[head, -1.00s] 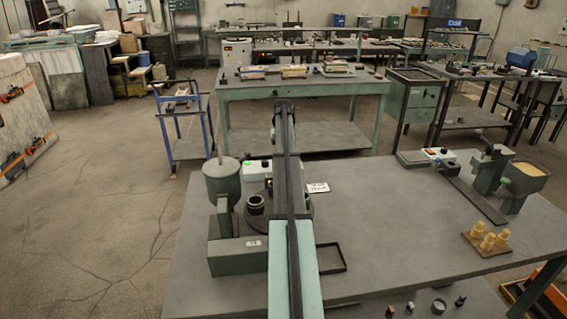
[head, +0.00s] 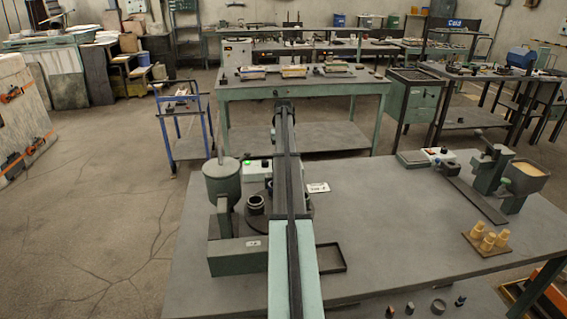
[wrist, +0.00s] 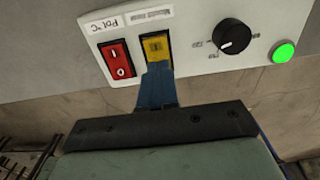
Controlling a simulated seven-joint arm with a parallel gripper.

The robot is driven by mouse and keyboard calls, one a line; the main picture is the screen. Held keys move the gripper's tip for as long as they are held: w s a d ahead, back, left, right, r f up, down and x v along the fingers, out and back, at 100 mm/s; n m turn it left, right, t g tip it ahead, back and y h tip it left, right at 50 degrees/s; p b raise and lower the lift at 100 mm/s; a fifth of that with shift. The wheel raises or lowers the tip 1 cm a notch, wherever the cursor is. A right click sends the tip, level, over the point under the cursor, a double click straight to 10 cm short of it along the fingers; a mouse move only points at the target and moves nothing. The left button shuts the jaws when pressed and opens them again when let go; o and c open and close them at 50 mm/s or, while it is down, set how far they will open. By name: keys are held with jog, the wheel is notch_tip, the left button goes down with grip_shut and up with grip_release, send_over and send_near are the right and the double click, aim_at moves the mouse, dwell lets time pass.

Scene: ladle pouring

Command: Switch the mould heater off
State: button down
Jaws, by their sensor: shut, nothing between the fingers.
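In the wrist view a pale control panel carries a red rocker switch (wrist: 117,63) marked I and O. Beside it is a yellow rocker switch (wrist: 156,46). A black knob (wrist: 233,36) and a lit green lamp (wrist: 284,53) sit to the right. An upside-down label (wrist: 128,20) reads "Pot °C". My gripper (wrist: 157,70) is shut and empty, its blue fingertips overlapping the lower part of the yellow switch. I cannot tell whether they press it. In the head view a small control box (head: 258,166) with a green light stands beside my arm, which hides the gripper.
A green pot (head: 222,180) on a stand and a dark round plate with a black cup (head: 256,204) are left of my arm. A black tray (head: 330,258) lies to its right. A second control box (head: 440,153) is at the back right. The table's middle is mostly clear.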

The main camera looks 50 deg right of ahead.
notch_tip(320, 180, up, 6)
jog(key=shift+r, duration=0.1)
dwell(0.8)
dwell(0.3)
